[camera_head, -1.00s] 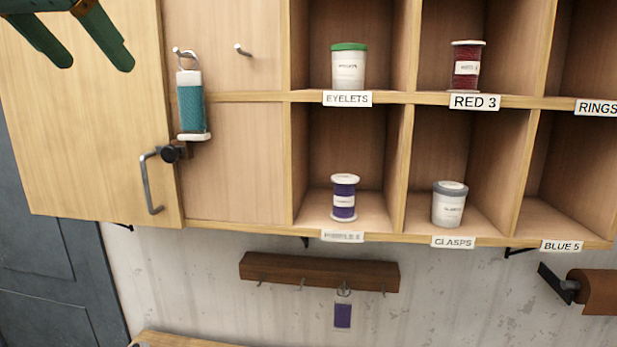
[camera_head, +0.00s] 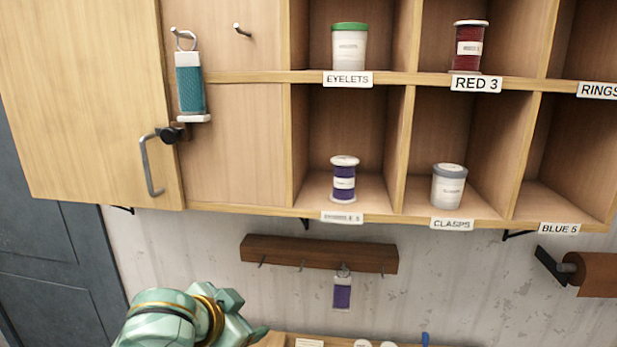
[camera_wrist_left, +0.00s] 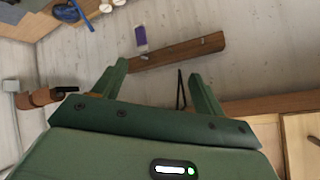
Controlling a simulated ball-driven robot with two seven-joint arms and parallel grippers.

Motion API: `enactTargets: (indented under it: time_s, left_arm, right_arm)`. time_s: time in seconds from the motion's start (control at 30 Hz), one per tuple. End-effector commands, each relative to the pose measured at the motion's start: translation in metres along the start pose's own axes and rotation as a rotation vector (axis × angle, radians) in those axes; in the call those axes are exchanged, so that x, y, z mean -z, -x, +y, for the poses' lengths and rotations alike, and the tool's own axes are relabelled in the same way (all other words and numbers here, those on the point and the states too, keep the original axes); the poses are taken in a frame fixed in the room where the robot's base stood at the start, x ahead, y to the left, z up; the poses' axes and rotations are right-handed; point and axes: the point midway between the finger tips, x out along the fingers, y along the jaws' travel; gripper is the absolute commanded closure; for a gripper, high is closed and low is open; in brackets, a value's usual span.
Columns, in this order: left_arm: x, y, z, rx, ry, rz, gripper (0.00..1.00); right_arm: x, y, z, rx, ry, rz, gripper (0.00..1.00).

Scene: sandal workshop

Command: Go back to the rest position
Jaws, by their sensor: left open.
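My left arm comes in low at the left in the head view. Its green wrist part (camera_head: 180,318) is below the cabinet, and the fingers do not show clearly there. In the left wrist view my left gripper (camera_wrist_left: 157,76) is open, with two green fingers apart and nothing between them. Past the fingers, that view shows the dark wooden hook rail (camera_wrist_left: 178,52) and a purple tag (camera_wrist_left: 140,36) on the wall, turned around. My right gripper is in neither view.
The wooden cabinet holds a white eyelets jar (camera_head: 349,47), a red spool (camera_head: 468,46), a purple spool (camera_head: 343,180) and a clasps jar (camera_head: 448,186). A teal tag (camera_head: 190,88) hangs by the open door (camera_head: 85,100). A brown roll (camera_head: 597,273) is at right.

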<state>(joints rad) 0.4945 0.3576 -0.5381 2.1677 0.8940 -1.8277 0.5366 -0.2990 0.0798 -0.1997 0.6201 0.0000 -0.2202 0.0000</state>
Motion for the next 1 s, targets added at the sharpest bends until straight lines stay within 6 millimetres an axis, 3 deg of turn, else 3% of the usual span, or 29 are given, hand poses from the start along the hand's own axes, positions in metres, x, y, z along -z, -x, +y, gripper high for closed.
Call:
enactTargets:
  time_s: [0.03,0.1,0.3,0.5,0.67,1.0]
  left_arm:
    - [-0.031,-0.003,0.012,0.013,0.023,-0.022,0.29]
    - [-0.072,-0.002,0.019,0.066,0.041,-0.063,0.29]
    - [-0.177,0.025,0.030,0.208,0.035,-0.237,0.29]
    - [-0.254,0.065,0.037,0.305,-0.016,-0.426,0.29]
    - [-0.304,0.105,0.041,0.360,-0.080,-0.581,0.29]
    - [-0.400,-0.010,0.105,0.227,-0.035,-0.586,0.29]
  right_arm:
    - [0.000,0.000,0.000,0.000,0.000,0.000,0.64]
    - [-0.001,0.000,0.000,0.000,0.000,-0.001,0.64]
    - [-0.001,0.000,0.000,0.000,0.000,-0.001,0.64]
    - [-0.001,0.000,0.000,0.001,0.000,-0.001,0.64]
    - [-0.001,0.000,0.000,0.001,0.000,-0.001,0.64]
    - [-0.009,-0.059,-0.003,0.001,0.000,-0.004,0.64]
